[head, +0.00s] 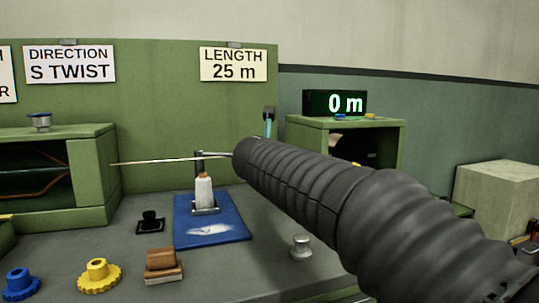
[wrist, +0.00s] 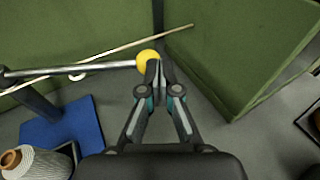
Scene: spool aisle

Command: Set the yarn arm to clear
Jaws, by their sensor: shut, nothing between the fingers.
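The yarn arm (wrist: 85,69) is a grey metal rod with a yellow ball (wrist: 148,57) at its end in the wrist view. In the head view its rod (head: 214,154) leaves the top of a dark post and runs right until my arm hides it, ball included. My gripper (wrist: 159,68) is shut and empty, its fingertips just right of the ball; I cannot tell whether they touch it. A pale thin strand (head: 165,161) runs near the rod. A white cone of yarn (head: 204,191) stands on a blue mat (head: 235,232) below.
A green cabinet (head: 92,170) stands left, and another (head: 392,145) stands right with a "0 m" display (head: 334,102) on top. Blue (head: 22,283) and yellow (head: 98,276) knobs, a brown block (head: 163,262) and a metal knob (head: 301,247) sit in front. A green panel (wrist: 235,55) rises right of my fingers.

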